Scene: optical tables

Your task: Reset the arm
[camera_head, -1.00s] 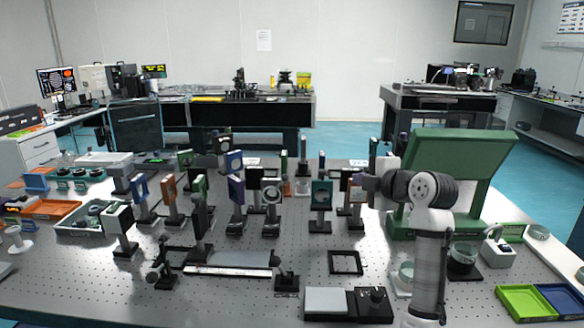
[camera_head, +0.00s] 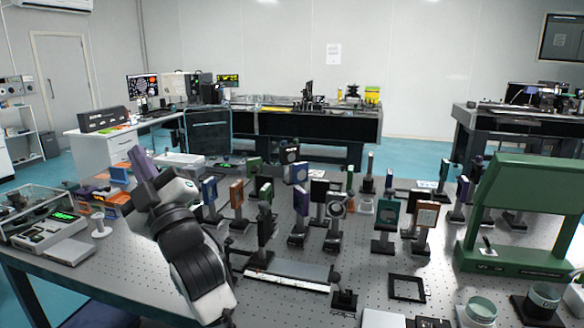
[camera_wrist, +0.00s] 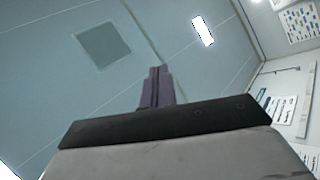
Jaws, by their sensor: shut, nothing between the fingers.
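My arm rises at the lower left of the head view, folded and standing over the left part of the optical table (camera_head: 375,290). My gripper (camera_head: 141,162) is at its upper end, pointing up and to the left, apart from the things on the table. In the wrist view my gripper (camera_wrist: 157,86) shows its purple fingers together with nothing between them. Behind them are the pale ceiling and a bright lamp (camera_wrist: 203,30). My arm hides part of the table's left side.
Several optic mounts, among them a framed lens (camera_head: 337,207), stand mid-table. A green stand (camera_head: 525,200) is at the right. An instrument box (camera_head: 45,232) and a white panel (camera_head: 70,251) lie at the left. A flat black frame (camera_head: 407,288) lies near the front.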

